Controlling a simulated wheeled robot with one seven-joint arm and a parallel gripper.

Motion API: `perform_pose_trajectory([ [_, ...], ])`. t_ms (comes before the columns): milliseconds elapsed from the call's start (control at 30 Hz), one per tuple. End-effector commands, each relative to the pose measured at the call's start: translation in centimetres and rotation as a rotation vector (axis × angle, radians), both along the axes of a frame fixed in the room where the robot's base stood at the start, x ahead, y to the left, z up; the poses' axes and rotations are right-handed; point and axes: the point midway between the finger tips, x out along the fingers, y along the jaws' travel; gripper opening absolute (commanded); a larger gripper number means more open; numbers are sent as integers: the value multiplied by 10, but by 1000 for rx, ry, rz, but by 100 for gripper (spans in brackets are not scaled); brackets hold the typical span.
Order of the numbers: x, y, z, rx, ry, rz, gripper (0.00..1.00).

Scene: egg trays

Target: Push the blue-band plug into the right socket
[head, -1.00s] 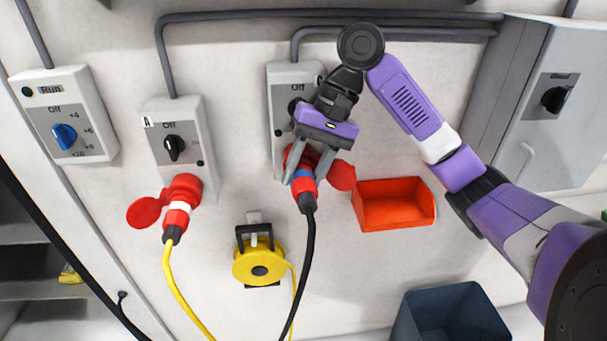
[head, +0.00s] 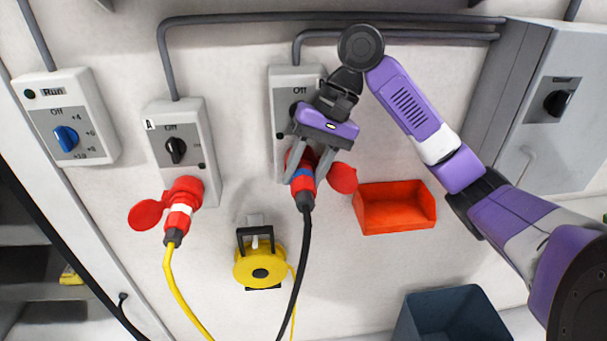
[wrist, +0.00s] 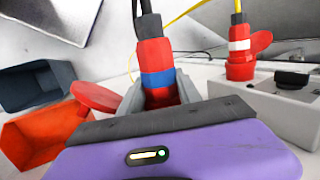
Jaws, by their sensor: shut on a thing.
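The blue-band plug (head: 303,184) is red with a blue ring and a black cable hanging down. It is at the mouth of the right socket (head: 341,177), whose red lid is swung open to the right; how deep the plug sits is hidden by my fingers. The right socket's grey box (head: 294,77) is partly covered by my gripper. My gripper (head: 306,172) is shut on the plug, with one finger on each side. In the wrist view the plug (wrist: 157,72) stands between the fingers, blue band just beyond the gripper body.
On the left, a white-band plug (head: 179,212) with a yellow cable sits in the left socket (head: 184,188). A yellow cable reel (head: 260,264) hangs below. An orange bin (head: 396,222) is right of the right socket, and a dark blue bin (head: 452,318) is lower right.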

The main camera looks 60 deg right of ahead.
Motion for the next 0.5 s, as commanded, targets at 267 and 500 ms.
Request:
perform_pose_trajectory([
  [267,0,-11,0,-12,-3,-30,62],
  [500,-5,-5,-2,-12,-1,-30,66],
])
